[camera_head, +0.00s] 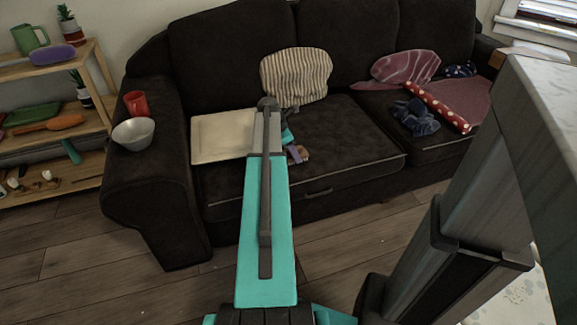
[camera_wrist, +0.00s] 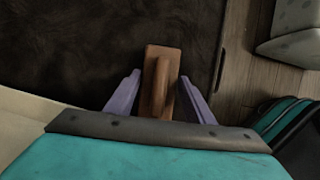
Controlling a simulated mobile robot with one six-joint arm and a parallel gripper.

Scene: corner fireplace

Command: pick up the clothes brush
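A brown wooden block-like thing with a raised bar along its middle, which I take for the clothes brush (camera_wrist: 172,65), lies on the dark sofa seat in the wrist view. My gripper (camera_wrist: 160,76) has its two purple fingers apart, one on each side of the brush, with narrow gaps showing near the tips. In the head view my arm reaches over the sofa and hides most of my gripper (camera_head: 291,152). A small brown part of the brush (camera_head: 303,153) shows beside it. The brush's underside is hidden.
A cream square board or cushion (camera_head: 222,137) lies left of the arm. A striped pillow (camera_head: 296,76) stands behind. A bowl (camera_head: 133,133) and red cup (camera_head: 136,103) sit on the sofa arm. Clothes (camera_head: 416,117) and a dotted red roll (camera_head: 438,106) lie right.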

